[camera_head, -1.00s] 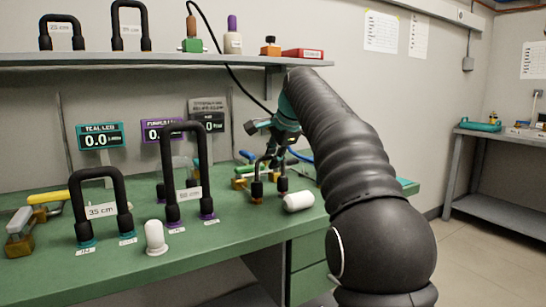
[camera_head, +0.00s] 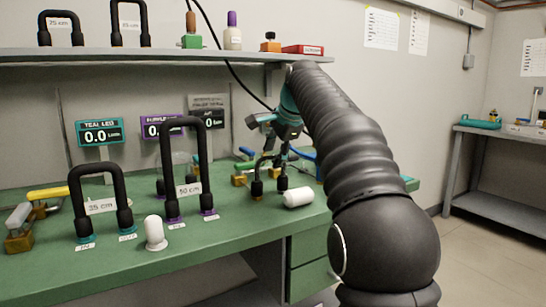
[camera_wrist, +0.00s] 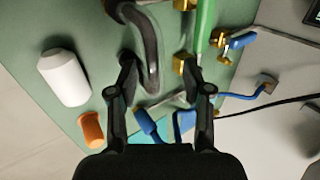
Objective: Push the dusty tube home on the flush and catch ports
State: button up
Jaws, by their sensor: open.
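In the wrist view the tube (camera_wrist: 152,50) runs between my fingertips as a dark grey curve. My gripper (camera_wrist: 157,72) is open, with one finger on each side of the tube, and no firm contact shows. In the head view my gripper (camera_head: 283,142) is just above the tube, partly hidden by my arm. Port labels and how far the ends are seated cannot be made out.
A white cylinder (camera_head: 299,197) lies beside the tube, with an orange cylinder (camera_wrist: 92,130) near it. A green-handled valve (camera_wrist: 205,25) and blue handles are close by. The 35 cm tube (camera_head: 98,190) and 50 cm tube (camera_head: 187,150) stand to the left.

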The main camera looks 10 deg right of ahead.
jog(key=v, duration=1)
jog(key=shift+s+r, duration=0.15)
jog(key=shift+r, duration=0.1)
jog(key=s+a+f+n+h, duration=0.2)
jog(key=s+f+n, duration=1.2)
jog(key=s+f, duration=1.9)
jog(key=shift+s+a+f+g+p, duration=0.15)
jog(key=shift+s+a+g+p, duration=0.25)
jog(key=shift+s, duration=0.3)
